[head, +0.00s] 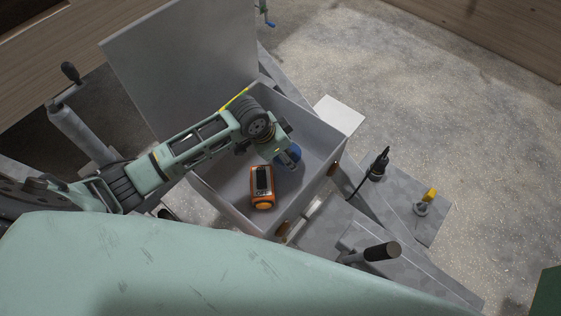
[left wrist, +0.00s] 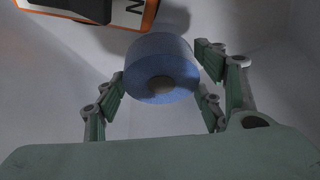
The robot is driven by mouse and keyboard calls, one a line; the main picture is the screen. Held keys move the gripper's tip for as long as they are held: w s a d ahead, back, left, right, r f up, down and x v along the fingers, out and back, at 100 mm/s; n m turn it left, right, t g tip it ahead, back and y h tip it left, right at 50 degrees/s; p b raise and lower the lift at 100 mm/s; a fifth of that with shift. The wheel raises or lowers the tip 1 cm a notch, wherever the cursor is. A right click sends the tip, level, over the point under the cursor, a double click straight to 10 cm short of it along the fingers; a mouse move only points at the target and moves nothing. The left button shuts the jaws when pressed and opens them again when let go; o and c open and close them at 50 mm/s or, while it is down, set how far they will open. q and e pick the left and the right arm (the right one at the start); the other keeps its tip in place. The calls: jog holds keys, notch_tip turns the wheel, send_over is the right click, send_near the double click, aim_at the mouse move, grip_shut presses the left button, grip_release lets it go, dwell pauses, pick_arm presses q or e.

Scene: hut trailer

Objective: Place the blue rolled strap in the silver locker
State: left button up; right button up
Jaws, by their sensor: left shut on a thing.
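The blue rolled strap (head: 289,157) is inside the open silver locker (head: 235,215), near its middle. My left gripper (head: 279,148) reaches down into the locker from above and is shut on the strap. In the left wrist view the blue rolled strap (left wrist: 162,70) sits between the fingers of my left gripper (left wrist: 160,95), with its round end and dark core facing the camera. Whether the strap touches the locker floor is hard to tell. The locker's lid (head: 185,60) stands open at the back. My right gripper is not in view.
An orange and black device (head: 262,187) lies on the locker floor close to the strap; it also shows in the left wrist view (left wrist: 95,12). A black plug-like item (head: 379,163) and a yellow-topped piece (head: 428,197) stand right of the locker. A green surface (head: 150,265) fills the front.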

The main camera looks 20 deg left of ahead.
pick_arm(q)
jog(key=shift+f, duration=2.2)
jog(key=shift+f, duration=0.15)
jog(key=o, duration=1.3)
jog(key=v, duration=1.2)
jog(key=shift+p, duration=0.35)
